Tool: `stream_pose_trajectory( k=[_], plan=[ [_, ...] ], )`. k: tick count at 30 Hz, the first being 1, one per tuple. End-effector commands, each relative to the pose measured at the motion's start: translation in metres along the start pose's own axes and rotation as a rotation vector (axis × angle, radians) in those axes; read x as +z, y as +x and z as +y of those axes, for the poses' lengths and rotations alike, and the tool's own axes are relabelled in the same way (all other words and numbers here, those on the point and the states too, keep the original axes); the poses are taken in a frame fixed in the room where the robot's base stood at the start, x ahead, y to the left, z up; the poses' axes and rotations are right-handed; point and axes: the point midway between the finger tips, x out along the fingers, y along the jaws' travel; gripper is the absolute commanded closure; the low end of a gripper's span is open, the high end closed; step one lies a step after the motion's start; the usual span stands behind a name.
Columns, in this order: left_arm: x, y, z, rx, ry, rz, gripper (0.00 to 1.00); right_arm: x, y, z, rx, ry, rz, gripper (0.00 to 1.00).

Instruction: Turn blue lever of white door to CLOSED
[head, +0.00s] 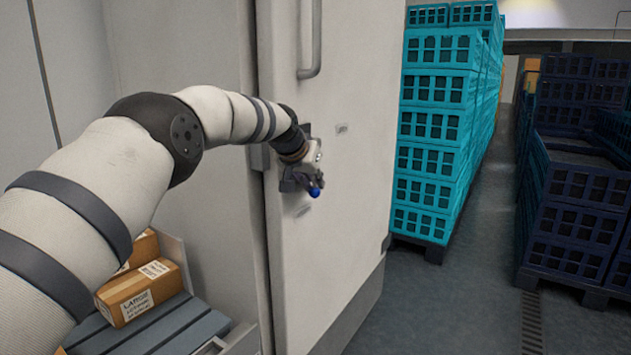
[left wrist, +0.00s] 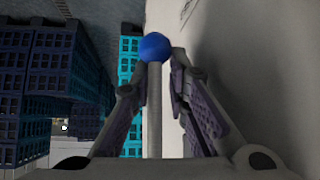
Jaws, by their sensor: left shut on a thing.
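The white door (head: 345,200) stands in the middle of the head view. The lever's blue knob (head: 315,191) shows at its left part, by my left gripper (head: 306,178). In the left wrist view the blue knob (left wrist: 155,47) tops a grey rod (left wrist: 154,105) that runs between the two fingers of my left gripper (left wrist: 160,75). The gripper is shut on the lever, close to the door's face. The lever's base is mostly hidden by the gripper in the head view. The label marks on the door are too small to read. My right gripper is in neither view.
A vertical grey handle (head: 312,40) is on the door above my gripper. Stacked teal crates (head: 432,155) stand right of the door, and dark blue crates (head: 575,225) farther right, with clear floor (head: 470,290) between. Cardboard boxes (head: 140,292) lie at the lower left.

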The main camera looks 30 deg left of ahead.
Motion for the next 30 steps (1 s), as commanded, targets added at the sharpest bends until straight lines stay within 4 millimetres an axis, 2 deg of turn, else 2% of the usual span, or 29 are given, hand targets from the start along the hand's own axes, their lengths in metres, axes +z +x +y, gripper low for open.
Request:
stream_pose_trajectory(
  k=[1, 16, 17, 18, 27, 30],
  plan=[
    [0.005, 0.003, 0.002, 0.003, -0.002, -0.019, 1.0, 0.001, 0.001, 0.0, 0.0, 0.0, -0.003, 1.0],
    [0.008, 0.002, 0.001, 0.002, -0.001, -0.04, 1.0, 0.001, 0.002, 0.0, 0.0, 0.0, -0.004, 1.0],
    [0.008, 0.002, 0.001, 0.002, -0.001, -0.04, 0.78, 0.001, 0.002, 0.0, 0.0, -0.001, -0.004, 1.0],
    [0.008, 0.002, 0.001, 0.001, -0.001, -0.04, 0.7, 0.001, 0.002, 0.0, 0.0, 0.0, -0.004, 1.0],
    [0.005, 0.0, 0.0, -0.001, 0.001, -0.031, 0.7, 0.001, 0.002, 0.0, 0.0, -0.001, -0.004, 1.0],
    [0.003, -0.01, 0.0, -0.001, 0.002, -0.028, 0.7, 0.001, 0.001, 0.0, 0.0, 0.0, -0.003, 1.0]
  ],
)
